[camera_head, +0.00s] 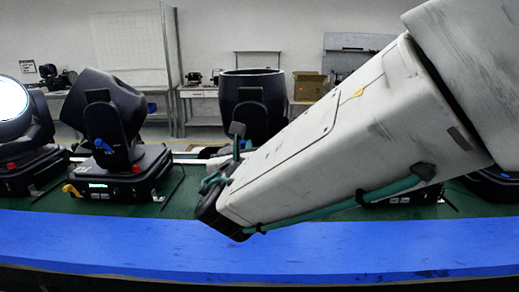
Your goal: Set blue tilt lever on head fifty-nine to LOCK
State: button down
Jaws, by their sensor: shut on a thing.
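A black moving head (252,105) stands in the middle behind my arm. Its lower part and base are mostly hidden. My gripper (237,140) shows only in part, as a grey finger at the lower front of this head. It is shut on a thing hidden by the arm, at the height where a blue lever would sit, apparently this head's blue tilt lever. The head to the left (102,115) shows its own blue lever (103,145), tilted, and a yellow lever (71,190) on its base. I cannot read any head number.
Another head with a lit lens (12,105) stands at the far left. Red knobs show on the left bases. A blue strip (120,240) runs along the front edge of the green bench top (190,200). Another base (400,197) is partly hidden under my arm at right.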

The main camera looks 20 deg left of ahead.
jog(key=d+m, duration=0.1)
jog(key=m, duration=0.3)
jog(key=d+m, duration=0.1)
jog(key=m, duration=0.2)
jog(key=d+m, duration=0.1)
jog(key=m, duration=0.3)
jog(key=shift+w+m, duration=0.3)
jog(key=shift+w, duration=0.05)
dwell(0.4)
jog(key=c, duration=1.4)
grip_release()
jog(key=v, duration=0.7)
jog(key=shift+s+d, duration=0.1)
jog(key=shift+s, duration=0.3)
